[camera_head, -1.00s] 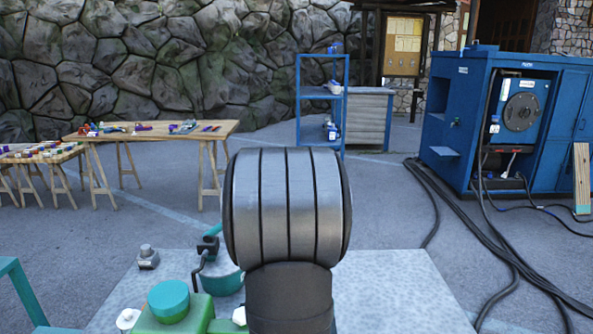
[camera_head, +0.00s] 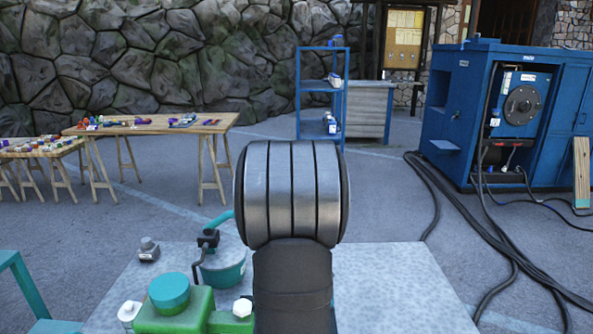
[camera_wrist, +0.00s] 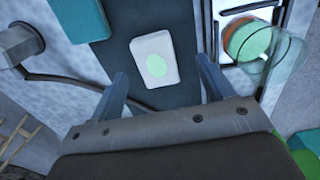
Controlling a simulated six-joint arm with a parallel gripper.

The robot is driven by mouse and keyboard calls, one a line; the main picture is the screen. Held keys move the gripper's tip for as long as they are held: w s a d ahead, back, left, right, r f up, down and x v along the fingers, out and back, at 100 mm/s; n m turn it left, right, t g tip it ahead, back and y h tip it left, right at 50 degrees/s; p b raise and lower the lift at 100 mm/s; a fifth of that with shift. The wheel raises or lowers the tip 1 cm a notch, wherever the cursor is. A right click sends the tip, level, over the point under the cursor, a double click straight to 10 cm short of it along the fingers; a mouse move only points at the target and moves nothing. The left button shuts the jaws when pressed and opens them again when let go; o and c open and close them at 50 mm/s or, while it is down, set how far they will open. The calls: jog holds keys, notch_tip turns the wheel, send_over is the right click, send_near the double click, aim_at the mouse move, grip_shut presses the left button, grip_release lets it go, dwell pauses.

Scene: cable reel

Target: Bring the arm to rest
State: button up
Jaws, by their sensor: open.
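My gripper (camera_wrist: 162,84) shows in the wrist view with its two fingers spread apart. Nothing is clamped between them. Beyond the fingertips a white rounded block with a pale green oval (camera_wrist: 154,60) lies on a dark strip (camera_wrist: 112,55). How far it is from the fingers I cannot tell. In the head view my arm stands upright in the middle, over a pale metal-topped bench (camera_head: 395,290). My gripper is not visible there.
A green casing with a teal cap (camera_head: 170,292) and a teal pot (camera_head: 224,270) stand left of my arm. Beyond are a wooden table (camera_head: 150,127), a blue shelf (camera_head: 322,90) and a blue cabinet (camera_head: 455,110). Black cables (camera_head: 490,235) lie on the right floor.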

jog(key=s+d+r, duration=0.4)
jog(key=d+r, duration=0.2)
jog(key=d, duration=0.3)
jog(key=w+a, duration=0.8)
jog(key=a, duration=0.1)
jog(key=w+a+f, duration=0.1)
jog(key=a+f, duration=0.1)
jog(key=a, duration=0.1)
jog(key=w+a+f, duration=0.1)
jog(key=a+f, duration=0.1)
jog(key=a, duration=0.1)
jog(key=w+a+f, duration=0.1)
jog(key=a+f, duration=0.1)
jog(key=a, duration=0.1)
jog(key=shift+w+a+f, duration=0.2)
jog(key=shift+a+f, duration=0.05)
jog(key=shift+f, duration=0.15)
jog(key=f, duration=0.1)
jog(key=a+f, duration=0.1)
jog(key=f, duration=0.1)
jog(key=shift+w, duration=0.2)
jog(key=shift+f, duration=0.6)
jog(key=shift+r, duration=0.1)
